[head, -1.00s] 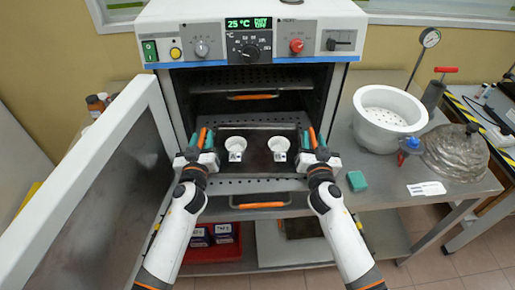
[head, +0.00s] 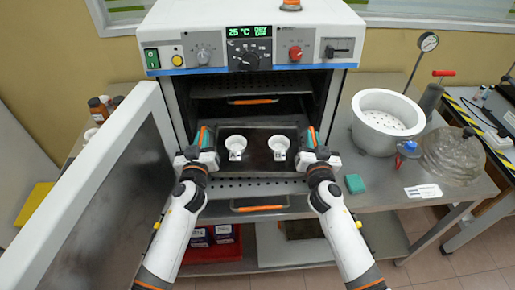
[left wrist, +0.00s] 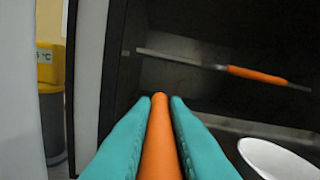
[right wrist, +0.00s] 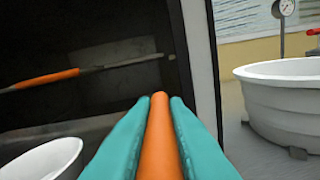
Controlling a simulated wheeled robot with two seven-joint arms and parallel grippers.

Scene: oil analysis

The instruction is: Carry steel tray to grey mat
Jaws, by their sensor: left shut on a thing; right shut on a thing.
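The dark steel tray (head: 258,160) is level at the oven's mouth with two white cups on it, the left cup (head: 236,147) and the right cup (head: 279,147). My left gripper (head: 203,140) is shut on the tray's left orange handle (left wrist: 160,140). My right gripper (head: 312,139) is shut on its right orange handle (right wrist: 160,140). Part of a white cup shows in the left wrist view (left wrist: 278,160) and in the right wrist view (right wrist: 45,160). I cannot make out a grey mat.
The oven door (head: 90,195) stands open at the left. Inside the oven (head: 250,85) are racks with orange-handled bars. A white perforated pot (head: 387,120), a glass desiccator (head: 452,155) and a teal block (head: 355,184) stand on the steel bench to the right.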

